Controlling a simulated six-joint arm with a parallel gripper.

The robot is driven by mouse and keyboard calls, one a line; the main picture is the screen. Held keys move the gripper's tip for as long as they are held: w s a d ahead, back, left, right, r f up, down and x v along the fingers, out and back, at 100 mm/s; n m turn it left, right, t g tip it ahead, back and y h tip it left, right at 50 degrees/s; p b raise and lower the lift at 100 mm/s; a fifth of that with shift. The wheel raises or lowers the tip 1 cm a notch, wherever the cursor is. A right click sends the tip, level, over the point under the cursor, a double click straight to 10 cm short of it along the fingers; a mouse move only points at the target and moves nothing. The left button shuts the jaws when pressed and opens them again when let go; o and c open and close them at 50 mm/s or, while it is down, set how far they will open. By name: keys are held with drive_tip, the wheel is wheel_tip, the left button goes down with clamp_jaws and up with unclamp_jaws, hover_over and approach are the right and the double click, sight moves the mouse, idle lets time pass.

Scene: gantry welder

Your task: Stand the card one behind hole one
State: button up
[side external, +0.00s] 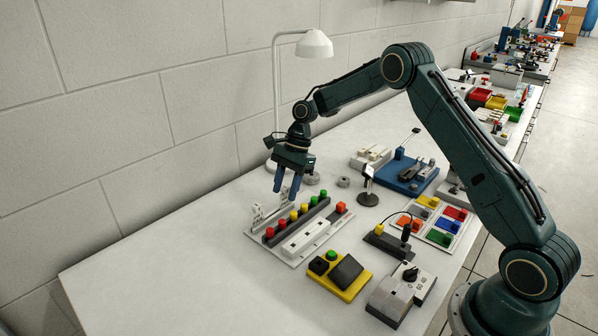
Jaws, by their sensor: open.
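A white board (318,252) lies on the table with a dark rail (290,222) that carries a row of red, yellow and green knobs. Small white cards (257,212) with dark marks stand at the rail's far left end, behind the red knobs. Their numbers are too small to read, so I cannot tell which is card one. The holes cannot be made out. My gripper (285,193) points down with its blue fingers apart, above the back edge of the rail. A pale piece shows near the fingertips, and I cannot tell whether it lies between them.
A lamp (314,44) stands behind my gripper. A yellow block with a black pad (346,271), a grey switch box (402,292), a small black stand (368,198), a blue fixture (408,180) and colored trays (437,220) stand to the right. The table's left front is clear.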

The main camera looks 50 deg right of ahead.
drive_tip(key=v, duration=0.6)
drive_tip(key=shift+r, duration=0.25)
drive_tip(key=shift+d, duration=0.1)
idle(0.3)
drive_tip(key=s+a+r+n+t+h, duration=0.1)
drive_tip(key=s+a+r+n, duration=0.3)
drive_tip(key=s+r, duration=0.45)
drive_tip(key=s+a+r+n+t+h, duration=0.1)
drive_tip(key=s+a+r+n+t, duration=0.15)
drive_tip(key=s+r+n, duration=0.4)
drive_tip(key=s+r+n+t+h, duration=0.1)
drive_tip(key=s+n, duration=0.6)
drive_tip(key=s, duration=1.4)
drive_tip(key=shift+s+t+h, duration=0.35)
drive_tip(key=shift+t+h, duration=0.2)
drive_tip(key=shift+h, duration=0.15)
